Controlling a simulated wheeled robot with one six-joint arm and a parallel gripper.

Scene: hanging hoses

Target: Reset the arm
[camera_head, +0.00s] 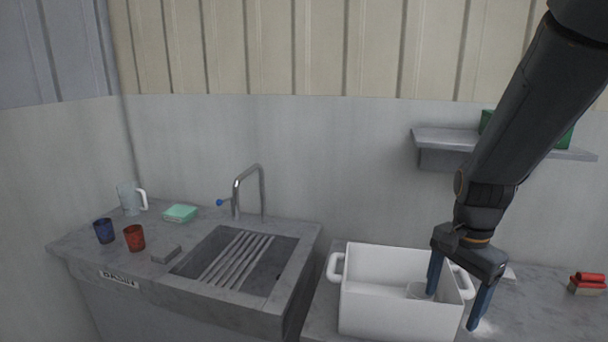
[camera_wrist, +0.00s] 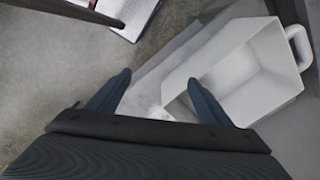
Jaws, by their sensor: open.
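My arm (camera_head: 535,95) reaches down from the upper right in the head view. My gripper (camera_head: 453,309) is open, with its two blue fingers spread and pointing down at the right end of a white bin (camera_head: 375,310). One finger overlaps the bin's interior in the picture and the other is outside its right side. The bin (camera_wrist: 250,85) lies to the right there, partly behind the right finger. I cannot tell whether a finger touches the bin.
A sink (camera_head: 240,262) with a faucet (camera_head: 250,185) is at left. Near it stand a blue cup (camera_head: 104,231), a red cup (camera_head: 135,238), a clear pitcher (camera_head: 128,198) and a green box (camera_head: 180,213). A shelf (camera_head: 440,138) is behind my arm. A red-topped brush (camera_head: 588,284) lies far right.

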